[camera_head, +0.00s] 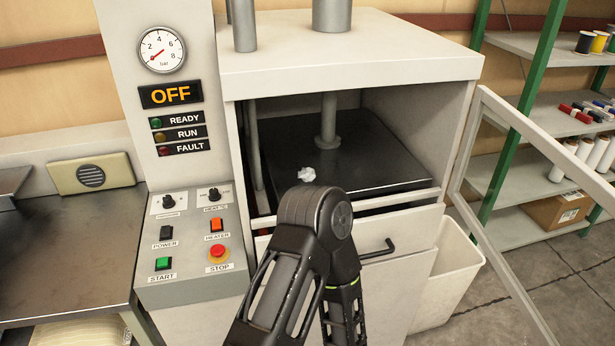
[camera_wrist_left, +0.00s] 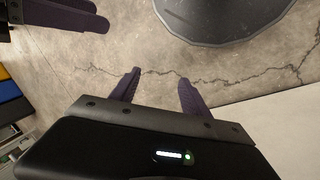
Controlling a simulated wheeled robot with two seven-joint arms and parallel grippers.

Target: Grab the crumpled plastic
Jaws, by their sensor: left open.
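The crumpled plastic (camera_head: 307,174) is a small white wad on the black plate (camera_head: 370,150) inside the open press, near the plate's front edge. One of my arms rises in front of the press with its joint just below the plastic; its gripper is not visible in the head view. In the left wrist view my left gripper (camera_wrist_left: 157,88) is open and empty above the concrete floor, away from the plastic. Part of my right gripper (camera_wrist_left: 80,12) shows at the top left corner there, cut off by the edge.
The press door frame (camera_head: 503,115) stands open to the right. A front rail (camera_head: 400,200) and a drawer handle (camera_head: 378,249) lie below the plate. A control panel (camera_head: 190,245) is at left, a white bin (camera_head: 450,275) and shelves at right.

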